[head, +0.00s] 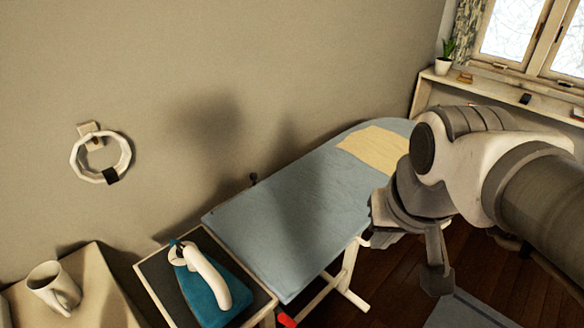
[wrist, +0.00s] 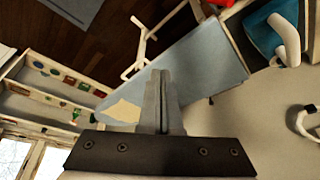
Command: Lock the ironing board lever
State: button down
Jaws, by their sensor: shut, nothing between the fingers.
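The ironing board (head: 290,200) has a blue cover and stands along the wall; it also shows in the wrist view (wrist: 195,62). A small red part, which looks like the lever (head: 287,320), sits under the board's near end at the bottom edge of the head view. Red also shows at the top edge of the wrist view (wrist: 221,3). How the lever is set cannot be told. My gripper (head: 437,285) points down to the right of the board, apart from the lever. Its fingers are together and empty in the wrist view (wrist: 162,75).
A blue and white iron (head: 210,280) stands on the rest at the board's near end. A tan cloth (head: 375,148) lies at the far end. A mug (head: 55,288) is at lower left. A white ring (head: 100,157) hangs on the wall. Floor is open right of the board.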

jog(key=w+a+f+m+g+y+p, duration=0.2)
jog(key=w+a+f+m+g+p, duration=0.3)
jog(key=w+a+f+g, duration=0.3)
notch_tip(320, 180, down, 2)
jog(key=shift+w+a+f+m+g+p, duration=0.2)
jog(key=shift+w+a+m+g+p, duration=0.15)
jog(key=shift+m+g, duration=0.2)
dwell(0.4)
jog(key=x, duration=1)
jog(key=shift+a+f, duration=0.1)
jog(key=s+a, duration=0.1)
jog(key=s+a+f, duration=0.1)
jog(key=s, duration=0.1)
jog(key=shift+f, duration=0.1)
jog(key=shift+a+t, duration=0.1)
jog(key=shift+t, duration=0.15)
